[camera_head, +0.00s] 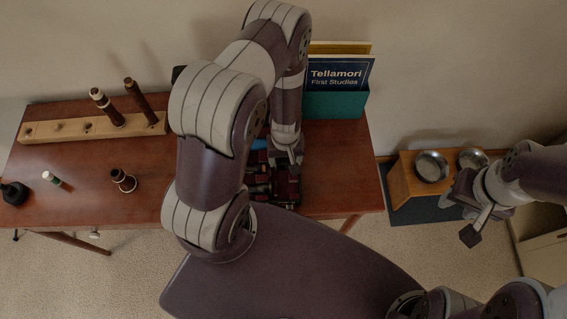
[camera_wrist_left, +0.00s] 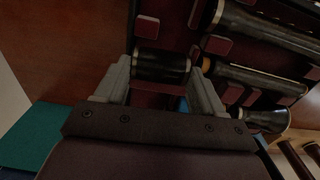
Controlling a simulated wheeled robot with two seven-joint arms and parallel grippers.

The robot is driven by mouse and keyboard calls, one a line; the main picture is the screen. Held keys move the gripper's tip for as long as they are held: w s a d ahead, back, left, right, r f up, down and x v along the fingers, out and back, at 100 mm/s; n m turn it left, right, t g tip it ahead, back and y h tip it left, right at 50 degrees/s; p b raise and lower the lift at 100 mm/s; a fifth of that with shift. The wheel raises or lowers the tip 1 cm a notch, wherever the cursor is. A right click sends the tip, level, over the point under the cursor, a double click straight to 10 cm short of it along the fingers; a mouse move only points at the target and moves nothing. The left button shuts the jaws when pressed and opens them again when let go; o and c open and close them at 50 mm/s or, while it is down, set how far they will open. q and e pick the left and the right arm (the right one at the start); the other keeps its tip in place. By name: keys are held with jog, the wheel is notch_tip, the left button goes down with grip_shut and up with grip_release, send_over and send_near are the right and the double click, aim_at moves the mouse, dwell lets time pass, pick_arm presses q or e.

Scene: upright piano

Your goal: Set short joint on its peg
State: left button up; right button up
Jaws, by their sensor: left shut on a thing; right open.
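The short joint (camera_wrist_left: 161,66) is a short black cylinder with pale end rings. In the left wrist view it lies crosswise between the fingertips of my left gripper (camera_wrist_left: 160,75), which is shut on it. Behind it is the maroon-lined case (camera_wrist_left: 175,40); I cannot tell whether the joint touches the lining. In the head view my left gripper (camera_head: 289,157) is over the case (camera_head: 284,188), partly hidden by my arm. The peg rack (camera_head: 72,130) is a pale wooden strip at the table's left, with two dark joints standing at its right part. My right gripper (camera_head: 463,214) is open and empty.
On the table (camera_head: 90,205) stand a dark bell-shaped piece (camera_head: 123,181), a small white-and-green tube (camera_head: 51,178) and a dark bottle (camera_head: 14,192). A teal holder (camera_head: 335,105) with books stands at the back right. A wooden stand with metal bowls (camera_head: 432,166) is further right.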

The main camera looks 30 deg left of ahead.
pick_arm(q)
jog(key=shift+f, duration=1.25)
jog(key=o, duration=1.3)
jog(key=shift+f, duration=0.15)
